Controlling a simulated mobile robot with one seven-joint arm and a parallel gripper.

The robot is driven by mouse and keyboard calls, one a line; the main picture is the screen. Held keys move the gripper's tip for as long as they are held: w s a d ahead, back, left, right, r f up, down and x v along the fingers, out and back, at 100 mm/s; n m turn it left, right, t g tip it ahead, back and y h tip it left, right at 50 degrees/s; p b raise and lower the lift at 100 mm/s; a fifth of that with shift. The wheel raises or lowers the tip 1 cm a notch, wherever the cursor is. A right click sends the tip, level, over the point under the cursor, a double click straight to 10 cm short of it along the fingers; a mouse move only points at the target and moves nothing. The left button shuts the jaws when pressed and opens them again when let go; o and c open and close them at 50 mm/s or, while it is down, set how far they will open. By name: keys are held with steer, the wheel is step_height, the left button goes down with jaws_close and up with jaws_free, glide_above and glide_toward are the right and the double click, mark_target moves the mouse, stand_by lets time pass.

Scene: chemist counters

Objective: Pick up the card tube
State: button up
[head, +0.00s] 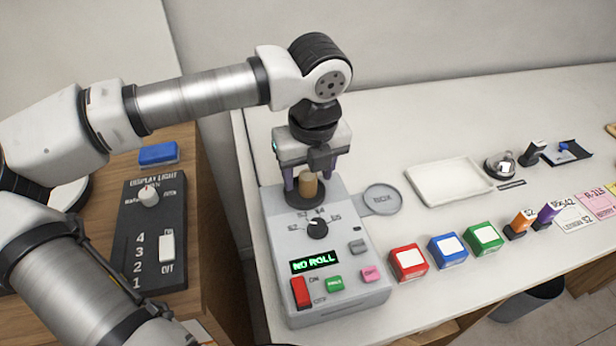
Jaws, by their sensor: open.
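The card tube (308,186) is a small tan cylinder standing upright in a dark round seat at the back of a light grey label machine (345,295). The machine's display reads "NO ROLL". My gripper (308,181) points down over the tube, with its purple-tinted fingers apart on either side of it. The tube's upper end is partly hidden by the gripper body. I cannot tell whether either finger touches it.
Red (408,262), blue (448,250) and green (484,238) boxes stand right of the machine. A white tray (448,181) and a round grey plate (382,199) are behind them. A dark switch panel (150,235) lies on the wooden counter at left, across a gap.

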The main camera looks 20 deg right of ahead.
steer(key=shift+f, duration=0.6)
steer(key=c, duration=1)
steer(key=shift+r, duration=0.1)
